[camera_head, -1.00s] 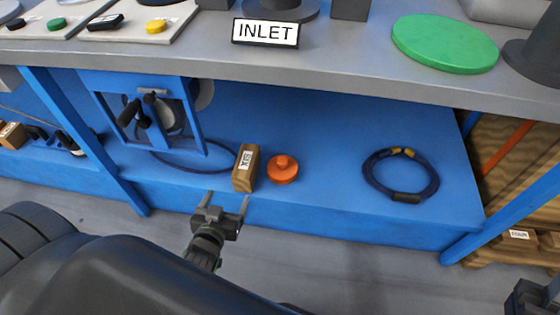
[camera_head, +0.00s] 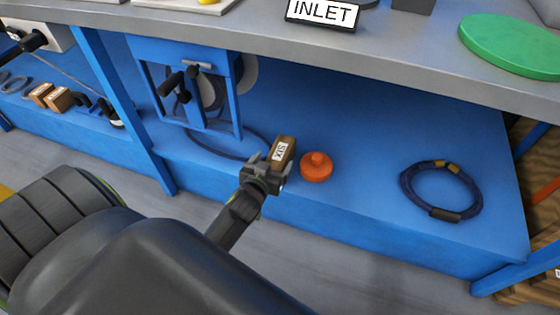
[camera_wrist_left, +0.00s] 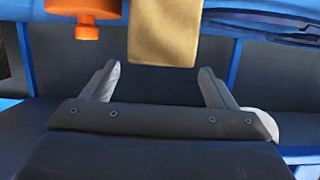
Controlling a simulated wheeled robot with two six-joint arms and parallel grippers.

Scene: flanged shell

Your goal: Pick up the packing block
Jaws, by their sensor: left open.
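The packing block is a small brown box (camera_head: 284,148) with a white label, standing on the blue lower shelf (camera_head: 345,215) near its front edge. My left gripper (camera_head: 266,164) is open at the block's near side, with its fingers toward it. In the left wrist view the block (camera_wrist_left: 165,32) shows at the top, between the lines of the two open fingers (camera_wrist_left: 158,82) and beyond their tips. Nothing is held. The gripper covers the block's lower part in the head view. My right gripper is not in view.
An orange knobbed part (camera_head: 316,168) stands close to the block's right; it also shows in the wrist view (camera_wrist_left: 90,14). A dark cable coil (camera_head: 440,190) lies farther right. A blue frame with a reel (camera_head: 195,90) stands to the left. The grey worktop (camera_head: 400,55) overhangs the shelf.

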